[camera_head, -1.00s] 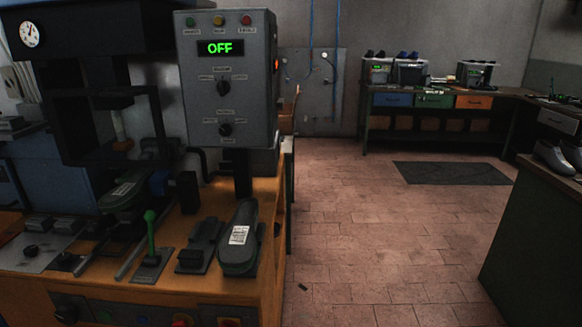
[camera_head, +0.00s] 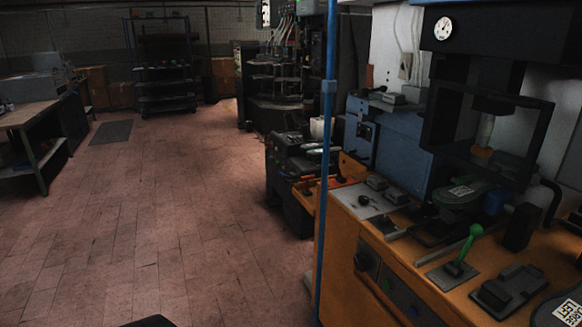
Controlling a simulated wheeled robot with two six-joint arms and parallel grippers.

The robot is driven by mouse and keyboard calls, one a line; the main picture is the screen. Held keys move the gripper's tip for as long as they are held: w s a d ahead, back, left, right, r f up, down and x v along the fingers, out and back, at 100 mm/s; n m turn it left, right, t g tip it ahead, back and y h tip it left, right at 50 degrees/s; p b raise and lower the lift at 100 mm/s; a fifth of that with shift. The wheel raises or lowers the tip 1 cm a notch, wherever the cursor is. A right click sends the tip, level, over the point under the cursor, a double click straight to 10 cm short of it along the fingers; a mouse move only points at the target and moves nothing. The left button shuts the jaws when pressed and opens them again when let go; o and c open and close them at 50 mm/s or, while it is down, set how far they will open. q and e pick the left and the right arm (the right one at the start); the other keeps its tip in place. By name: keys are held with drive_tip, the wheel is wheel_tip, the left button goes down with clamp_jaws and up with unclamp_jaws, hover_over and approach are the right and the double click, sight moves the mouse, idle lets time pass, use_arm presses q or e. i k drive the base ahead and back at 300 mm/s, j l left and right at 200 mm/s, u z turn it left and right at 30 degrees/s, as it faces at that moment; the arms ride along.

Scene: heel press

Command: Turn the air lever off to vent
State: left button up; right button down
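A lever with a green handle (camera_head: 469,243) stands upright, leaning slightly right, on a dark plate on the orange bench at the lower right. I cannot tell whether this is the air lever; no label on it is readable. A dark press (camera_head: 480,60) stands behind it, with a round white gauge (camera_head: 443,28) whose reading is too small to tell. A thin blue vertical pole (camera_head: 324,180) with a thicker blue piece partway up stands at the bench's left front. Neither of my grippers is in view.
The orange bench (camera_head: 365,285) fills the lower right. A dark machine (camera_head: 292,165) stands beyond it. A shelf rack (camera_head: 165,85) is at the back, and a wooden-topped table (camera_head: 25,115) at the far left. The brick floor (camera_head: 150,220) in the middle is clear.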

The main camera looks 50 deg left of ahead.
sight(333, 156)
drive_tip(key=u, duration=1.35)
drive_tip(key=i+j+u, duration=0.3)
drive_tip(key=i+j, duration=1.35)
drive_tip(key=j, duration=0.1)
